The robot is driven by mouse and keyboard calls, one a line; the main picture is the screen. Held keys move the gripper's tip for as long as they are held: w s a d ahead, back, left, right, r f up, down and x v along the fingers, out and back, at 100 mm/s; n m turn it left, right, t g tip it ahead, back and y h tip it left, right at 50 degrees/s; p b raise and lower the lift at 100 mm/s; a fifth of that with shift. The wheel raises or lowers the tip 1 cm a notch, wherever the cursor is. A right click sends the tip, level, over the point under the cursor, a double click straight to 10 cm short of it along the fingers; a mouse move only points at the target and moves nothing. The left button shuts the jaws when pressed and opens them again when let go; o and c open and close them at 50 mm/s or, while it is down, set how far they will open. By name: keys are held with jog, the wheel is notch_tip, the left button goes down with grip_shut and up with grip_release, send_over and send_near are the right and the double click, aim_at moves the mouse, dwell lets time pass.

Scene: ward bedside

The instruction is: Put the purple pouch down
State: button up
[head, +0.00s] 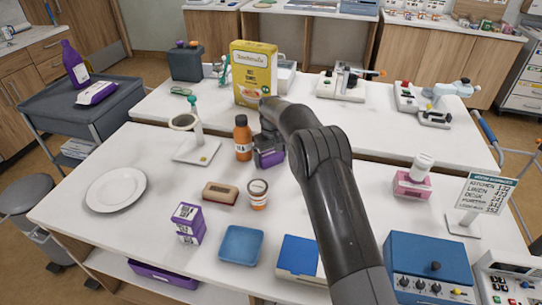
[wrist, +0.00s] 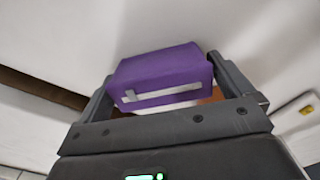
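The purple pouch (wrist: 165,78), boxy with a pale strip along one side, sits between the two fingers of my gripper (wrist: 168,88) in the wrist view. The fingers are against its two ends, so my gripper is shut on it. In the head view the pouch (head: 269,158) shows partly below my gripper (head: 270,143), near the back of the front white table (head: 330,200), just right of an orange bottle (head: 242,138). My gripper and arm hide part of it. I cannot tell whether its underside touches the table.
A yellow box (head: 253,72) stands behind on the rear table. A brown block (head: 220,193), a labelled jar (head: 258,194), purple boxes (head: 188,222), a blue tray (head: 241,245) and a white plate (head: 115,189) are in front and left.

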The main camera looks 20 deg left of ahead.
aim_at(271, 153)
notch_tip(271, 153, up, 11)
jog(key=shift+r, duration=0.1)
jog(key=s+d+r+m+t, duration=0.1)
jog(key=s+d+r+m, duration=0.1)
jog(key=s+d+r, duration=0.7)
jog(key=s+d+r+m+t, duration=0.2)
jog(key=s+d+r, duration=0.3)
jog(key=d+r, duration=0.75)
jog(key=s+d+f+m+t, duration=0.1)
jog(key=s+d+f, duration=0.1)
jog(key=s+d, duration=0.3)
jog(key=s+d+f+m, duration=0.2)
jog(key=s+d, duration=0.2)
jog(key=s, duration=1)
jog(key=s+d+f+m+t, duration=0.1)
jog(key=s+d, duration=0.4)
jog(key=s, duration=0.5)
jog(key=shift+d+f+m+t, duration=0.3)
jog(key=shift+f+m, duration=0.2)
jog(key=shift+f, duration=0.25)
